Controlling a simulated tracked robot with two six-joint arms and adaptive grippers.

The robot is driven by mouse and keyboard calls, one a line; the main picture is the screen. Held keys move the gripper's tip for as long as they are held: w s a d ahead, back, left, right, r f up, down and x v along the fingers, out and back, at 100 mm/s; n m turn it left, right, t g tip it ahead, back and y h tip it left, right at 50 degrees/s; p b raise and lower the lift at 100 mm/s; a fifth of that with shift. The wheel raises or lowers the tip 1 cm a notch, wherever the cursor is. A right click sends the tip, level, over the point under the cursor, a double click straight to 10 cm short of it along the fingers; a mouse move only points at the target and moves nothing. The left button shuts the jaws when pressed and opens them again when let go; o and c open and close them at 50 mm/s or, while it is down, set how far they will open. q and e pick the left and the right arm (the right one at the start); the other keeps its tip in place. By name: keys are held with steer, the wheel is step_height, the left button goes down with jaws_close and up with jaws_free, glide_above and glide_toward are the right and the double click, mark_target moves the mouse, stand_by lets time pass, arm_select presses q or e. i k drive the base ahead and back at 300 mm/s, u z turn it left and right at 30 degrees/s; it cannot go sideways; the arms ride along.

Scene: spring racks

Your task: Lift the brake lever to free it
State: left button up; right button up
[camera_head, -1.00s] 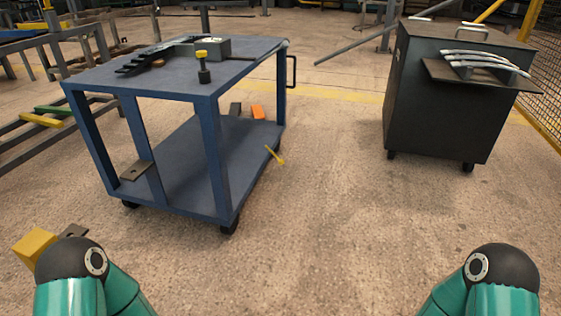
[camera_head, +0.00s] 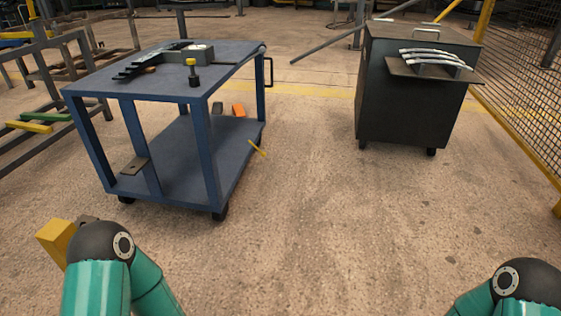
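A thin yellow bar (camera_head: 258,148), which looks like the brake lever, sticks out at the right edge of the lower shelf of a blue cart (camera_head: 187,165). It slopes down to the right, away from the shelf. Nothing of mine touches it. Both my grippers are out of view; only teal and black parts of my arms show at the bottom left and bottom right.
The cart's top holds a dark toothed rack (camera_head: 150,63) and a yellow-topped knob (camera_head: 192,72). A black handle (camera_head: 269,72) is at its right end. A dark wheeled cabinet (camera_head: 405,105) stands right, near a mesh fence (camera_head: 520,110). Floor between is clear.

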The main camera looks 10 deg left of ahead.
mark_target(263, 153)
steer(key=z, duration=0.35)
steer(key=k, duration=0.8)
steer(key=z, duration=0.5)
steer(key=i, duration=1.2)
steer(key=u, duration=0.2)
steer(key=i, duration=1.45)
steer(key=u, duration=1.1)
steer(key=i, duration=1.05)
steer(key=u, duration=1.05)
steer(key=i, duration=0.25)
steer(key=k, duration=0.65)
steer(key=u, duration=0.2)
steer(key=i, duration=0.65)
steer(key=z, duration=0.05)
